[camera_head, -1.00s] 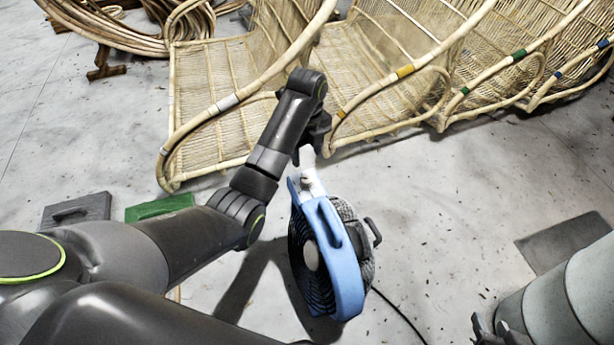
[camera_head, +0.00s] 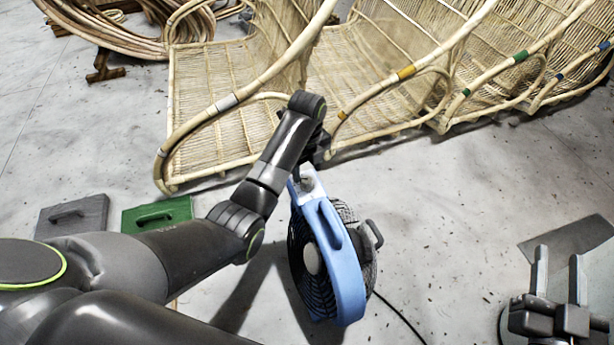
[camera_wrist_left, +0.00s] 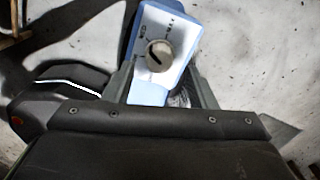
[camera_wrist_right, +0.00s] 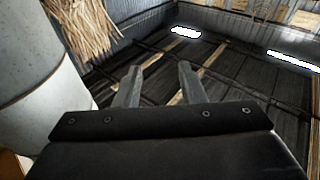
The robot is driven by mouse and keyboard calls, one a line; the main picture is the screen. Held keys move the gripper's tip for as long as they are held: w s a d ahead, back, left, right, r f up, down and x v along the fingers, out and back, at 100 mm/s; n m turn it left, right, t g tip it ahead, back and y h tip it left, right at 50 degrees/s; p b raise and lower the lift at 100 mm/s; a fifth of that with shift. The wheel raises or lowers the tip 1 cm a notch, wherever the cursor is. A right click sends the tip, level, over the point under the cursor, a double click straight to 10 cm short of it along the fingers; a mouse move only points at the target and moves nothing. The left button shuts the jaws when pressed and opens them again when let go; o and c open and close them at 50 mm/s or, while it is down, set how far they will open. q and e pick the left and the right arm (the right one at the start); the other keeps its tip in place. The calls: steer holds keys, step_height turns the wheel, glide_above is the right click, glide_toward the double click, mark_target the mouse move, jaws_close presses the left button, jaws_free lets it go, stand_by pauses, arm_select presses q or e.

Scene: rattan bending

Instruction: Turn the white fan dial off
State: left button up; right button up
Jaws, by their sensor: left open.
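The fan (camera_head: 340,265) stands on the floor with a blue frame, its white control box on top. In the left wrist view, the round grey-beige dial (camera_wrist_left: 159,53) with a dark slot sits on the white panel (camera_wrist_left: 150,92), small markings above it. My left gripper (camera_head: 308,165) is over the control box. In its wrist view its fingers (camera_wrist_left: 160,82) are open, one at each side of the panel, with the dial between and beyond them. I cannot tell whether they touch the box. My right gripper (camera_head: 558,258) is open and empty at the lower right, away from the fan.
Rattan chair frames (camera_head: 225,135) lie behind the fan. A green block (camera_head: 157,215) and a grey block (camera_head: 72,215) with handles lie on the left floor. A black cord (camera_head: 402,317) runs from the fan. A dark floor plate (camera_head: 568,245) lies right. Floor between is clear.

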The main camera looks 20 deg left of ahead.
mark_target(307, 182)
arm_select(q)
step_height(307, 182, down, 2)
steer(key=shift+f+b, duration=0.25)
steer(key=shift+b, duration=0.2)
steer(key=shift+f, duration=0.25)
arm_select(e)
step_height(307, 182, up, 7)
steer(key=s+a+n+t+y, duration=0.1)
steer(key=s+t, duration=0.1)
steer(key=t, duration=0.3)
steer(key=shift+s+a+n, duration=0.15)
steer(key=shift+n, duration=0.15)
steer(key=shift+r, duration=0.1)
